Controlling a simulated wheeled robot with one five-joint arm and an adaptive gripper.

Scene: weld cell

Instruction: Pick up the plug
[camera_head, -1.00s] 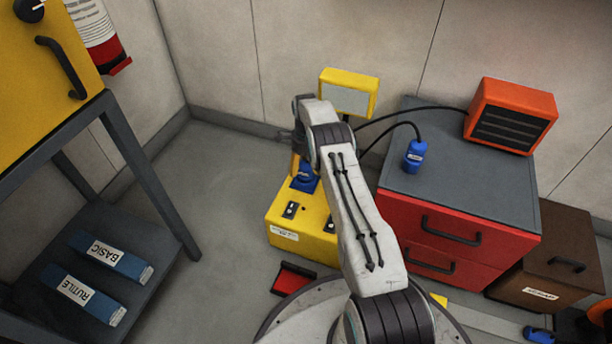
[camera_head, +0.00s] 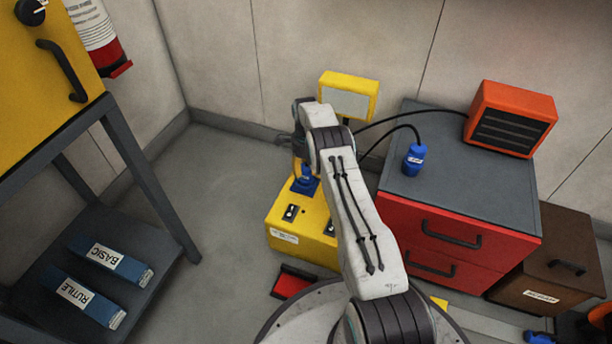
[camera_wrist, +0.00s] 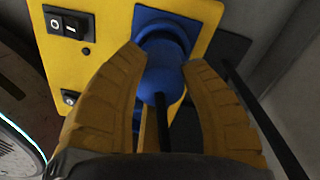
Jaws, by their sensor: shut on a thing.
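A blue plug (camera_wrist: 162,76) with a black cable sits at a blue socket (camera_wrist: 165,22) on the yellow box's face in the wrist view. My gripper (camera_wrist: 162,62) has its yellow fingers closed on the plug's sides. I cannot tell whether the plug is fully seated in the socket. In the head view, blue shows on the yellow box (camera_head: 284,238), and my arm partly hides my gripper there. A second blue plug (camera_head: 415,160) stands on top of the red cabinet (camera_head: 430,225), apart from my gripper, with a black cable.
An orange heater-like unit (camera_head: 513,118) is on the cabinet. A yellow-framed panel (camera_head: 348,97) rises behind the yellow box. A brown box (camera_head: 550,255) stands right. A dark rack (camera_head: 150,180) with blue packs is left. Open floor lies between rack and yellow box.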

